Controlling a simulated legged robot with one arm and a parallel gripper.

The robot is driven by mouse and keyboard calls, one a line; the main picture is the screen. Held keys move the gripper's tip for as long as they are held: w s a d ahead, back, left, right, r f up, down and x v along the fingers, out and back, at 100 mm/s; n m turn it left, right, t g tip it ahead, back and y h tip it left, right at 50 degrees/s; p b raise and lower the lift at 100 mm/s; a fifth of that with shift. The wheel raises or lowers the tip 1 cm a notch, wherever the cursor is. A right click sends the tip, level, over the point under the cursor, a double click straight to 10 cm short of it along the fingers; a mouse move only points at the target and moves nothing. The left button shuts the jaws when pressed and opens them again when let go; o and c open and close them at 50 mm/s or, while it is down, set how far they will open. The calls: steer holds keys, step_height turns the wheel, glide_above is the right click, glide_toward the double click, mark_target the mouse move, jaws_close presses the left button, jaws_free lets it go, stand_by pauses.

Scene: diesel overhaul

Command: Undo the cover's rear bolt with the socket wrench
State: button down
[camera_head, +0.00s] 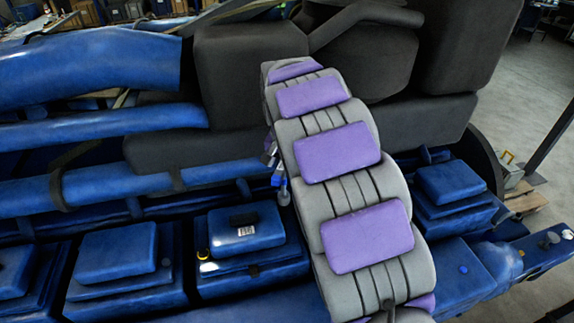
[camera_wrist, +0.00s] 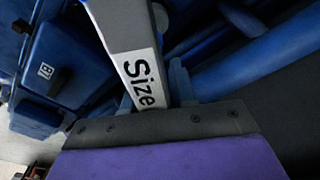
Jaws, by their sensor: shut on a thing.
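My gripper (camera_wrist: 178,92) is shut on the socket wrench (camera_wrist: 128,45), a grey metal bar with a white label reading "Size". The wrench runs from the jaws to the top edge of the wrist view, where its far end is cut off. In the head view my arm hides most of the gripper; a small grey and blue piece shows at the arm's left side, too small to identify surely. A blue cover (camera_head: 240,228) with a black piece and a white label stands left of my arm. I cannot tell which bolt is its rear one, nor whether the socket touches any bolt.
More blue covers stand in the row, one to the left (camera_head: 117,252) and one right of my arm (camera_head: 448,182). Blue pipes (camera_head: 100,128) and dark grey blocks (camera_head: 250,65) rise behind the row. Open floor (camera_head: 540,90) lies at the far right.

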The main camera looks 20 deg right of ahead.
steer(key=f+n+b, duration=0.1)
steer(key=n, duration=0.1)
steer(key=a+f+n+b, duration=0.1)
steer(key=n, duration=0.2)
steer(key=a+f+n+b, duration=0.1)
steer(key=n, duration=0.2)
steer(key=shift+w+a+f+y, duration=0.2)
steer(key=shift+a+f+y, duration=0.1)
steer(key=shift+y, duration=0.1)
stand_by(0.4)
steer(key=n, duration=0.3)
steer(key=s+a+n, duration=0.1)
steer(key=n, duration=0.1)
steer(key=a+n, duration=0.1)
steer(key=n, duration=0.2)
steer(key=shift+s+n+y, duration=0.15)
steer(key=shift+n+y, duration=0.15)
steer(key=shift+y, duration=0.1)
